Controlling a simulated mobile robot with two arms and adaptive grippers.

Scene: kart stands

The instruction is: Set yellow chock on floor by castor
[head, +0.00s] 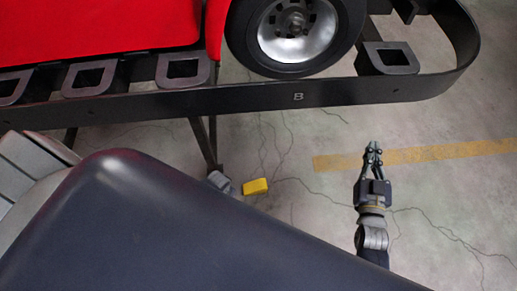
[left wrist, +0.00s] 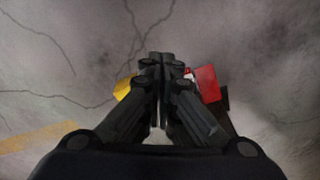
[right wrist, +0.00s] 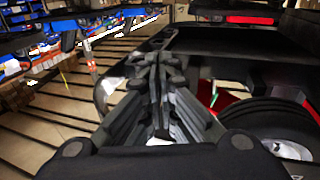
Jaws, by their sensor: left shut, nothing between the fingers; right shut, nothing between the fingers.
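The yellow chock (head: 256,187) lies on the floor just right of the grey castor (head: 220,182) at the foot of a stand leg. I see a narrow gap between them, though the contact is hard to judge. In the left wrist view my left gripper (left wrist: 158,62) is shut and empty, pointing down at the floor. Part of the yellow chock (left wrist: 124,89) shows past its fingers, which hide the rest. My left gripper is out of sight in the head view. My right gripper (head: 373,148) is shut and empty, above floor right of the chock.
The black stand frame (head: 240,99) marked B carries a red kart (head: 100,30) with a wheel (head: 296,35). A red piece (left wrist: 205,83) shows beside my left fingers. A yellow floor line (head: 440,152) runs at the right. Shelves with blue bins (right wrist: 65,25) stand beyond my right gripper.

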